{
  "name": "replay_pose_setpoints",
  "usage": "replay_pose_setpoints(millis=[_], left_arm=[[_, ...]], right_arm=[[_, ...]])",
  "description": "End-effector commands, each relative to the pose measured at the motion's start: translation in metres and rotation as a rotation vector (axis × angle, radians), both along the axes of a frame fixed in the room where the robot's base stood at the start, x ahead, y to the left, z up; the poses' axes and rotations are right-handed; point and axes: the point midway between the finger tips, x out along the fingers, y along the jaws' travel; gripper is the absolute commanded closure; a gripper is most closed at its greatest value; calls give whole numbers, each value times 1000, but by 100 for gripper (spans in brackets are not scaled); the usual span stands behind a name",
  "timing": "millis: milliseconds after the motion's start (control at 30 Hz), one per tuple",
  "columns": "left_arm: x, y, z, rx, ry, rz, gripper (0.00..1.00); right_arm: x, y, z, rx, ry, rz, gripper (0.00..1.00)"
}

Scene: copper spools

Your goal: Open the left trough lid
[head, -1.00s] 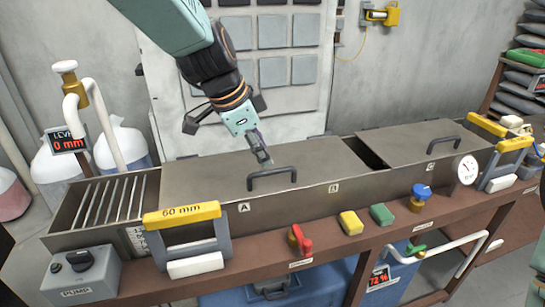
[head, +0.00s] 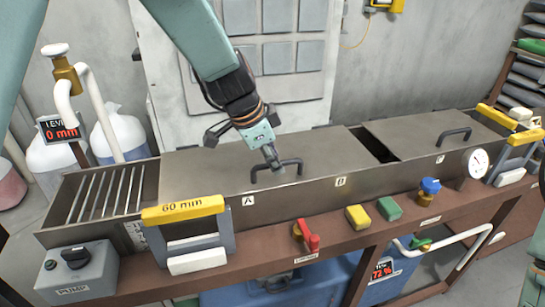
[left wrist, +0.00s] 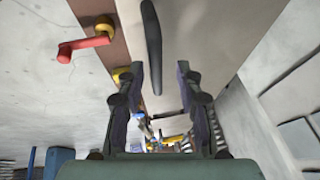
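The left trough lid (head: 220,165) is a flat grey metal plate lying on the trough, with a dark bar handle (head: 277,172) near its front edge. My left gripper (head: 274,164) is right at the handle, pointing down. In the left wrist view its two fingers (left wrist: 161,72) stand apart, and the handle (left wrist: 153,45) runs through the gap between them, closer to the left finger. I cannot tell whether the fingers reach around the bar or touch it. My right gripper does not show.
A right lid (head: 420,134) with its own handle covers the trough's other part, with a dark gap between the lids. A red valve lever (head: 309,235), a yellow block (head: 358,217) and a green block (head: 390,209) line the front ledge. A yellow-topped 60 mm bracket (head: 183,211) stands at front left.

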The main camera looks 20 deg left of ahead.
Motion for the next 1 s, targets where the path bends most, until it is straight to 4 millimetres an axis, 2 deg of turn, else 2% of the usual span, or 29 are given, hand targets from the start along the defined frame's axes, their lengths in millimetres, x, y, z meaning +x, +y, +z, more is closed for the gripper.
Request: replay_pose_setpoints(millis=[267, 667, 1000], left_arm=[[3, 0, 0, 0, -2, 1, 66], [3, 1, 0, 1, -3, 0, 100], [4, 1, 1, 0, -4, 1, 100]], right_arm=[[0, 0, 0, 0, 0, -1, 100], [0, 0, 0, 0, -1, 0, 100], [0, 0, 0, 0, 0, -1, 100]])
